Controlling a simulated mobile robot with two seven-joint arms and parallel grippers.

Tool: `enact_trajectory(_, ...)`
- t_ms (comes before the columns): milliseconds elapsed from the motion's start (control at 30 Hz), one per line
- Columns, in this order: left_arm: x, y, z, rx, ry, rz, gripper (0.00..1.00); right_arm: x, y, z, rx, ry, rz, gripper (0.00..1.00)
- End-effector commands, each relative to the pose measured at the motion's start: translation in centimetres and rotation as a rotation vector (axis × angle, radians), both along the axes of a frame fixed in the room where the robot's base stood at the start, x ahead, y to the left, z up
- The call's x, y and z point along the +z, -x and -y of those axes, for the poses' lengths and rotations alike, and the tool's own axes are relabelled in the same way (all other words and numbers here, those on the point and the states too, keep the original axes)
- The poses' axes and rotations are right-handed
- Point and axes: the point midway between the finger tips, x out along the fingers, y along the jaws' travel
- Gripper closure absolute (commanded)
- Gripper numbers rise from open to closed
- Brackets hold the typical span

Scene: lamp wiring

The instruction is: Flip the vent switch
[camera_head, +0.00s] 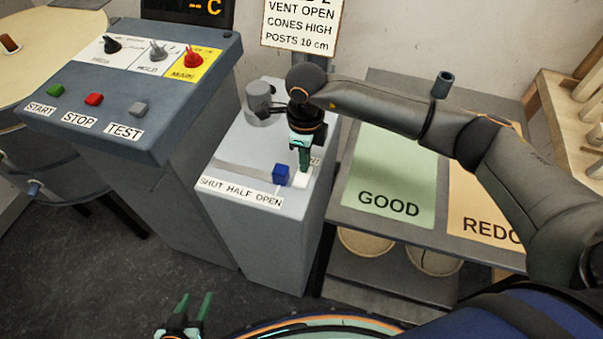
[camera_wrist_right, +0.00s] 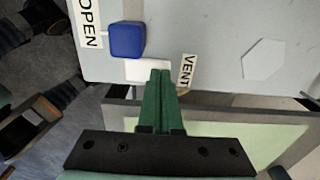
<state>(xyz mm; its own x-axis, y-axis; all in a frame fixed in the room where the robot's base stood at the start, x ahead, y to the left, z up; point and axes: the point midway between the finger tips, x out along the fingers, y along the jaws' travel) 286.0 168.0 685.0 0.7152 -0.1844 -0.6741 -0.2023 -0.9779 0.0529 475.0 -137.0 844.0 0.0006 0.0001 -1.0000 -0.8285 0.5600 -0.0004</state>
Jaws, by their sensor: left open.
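The vent switch (camera_head: 300,181) is a small white piece on top of the grey pedestal, beside the blue slider knob. In the right wrist view the white switch (camera_wrist_right: 140,70) lies next to the VENT label (camera_wrist_right: 186,71). My right gripper (camera_head: 304,170) points down over the switch with its green fingers together and nothing seen between them. In the wrist view its fingertips (camera_wrist_right: 160,72) overlap the switch's edge; I cannot tell whether they touch it. My left gripper (camera_head: 192,312) is open and empty at the bottom of the head view, well away from the pedestal.
The blue knob (camera_head: 281,174) stands close beside the switch, at the OPEN end of the SHUT HALF OPEN label (camera_head: 240,192). A control console (camera_head: 150,110) with buttons and knobs is to the left. A table with GOOD (camera_head: 390,180) and REDO areas is to the right.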

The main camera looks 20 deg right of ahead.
Motion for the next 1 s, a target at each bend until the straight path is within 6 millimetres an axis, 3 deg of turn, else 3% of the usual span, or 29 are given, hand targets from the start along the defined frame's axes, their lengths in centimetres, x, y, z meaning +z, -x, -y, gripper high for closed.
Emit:
enact_trajectory(267, 0.2, 0.0, 0.0, 0.000, 0.000, 0.000, 0.50, 0.3, 0.0, 0.0, 0.000, -0.001, -0.001, 1.00)
enact_trajectory(1000, 3.9, 0.0, 0.0, 0.000, 0.000, 0.000, 0.50, 6.3, 0.0, 0.0, 0.001, 0.000, 0.001, 1.00)
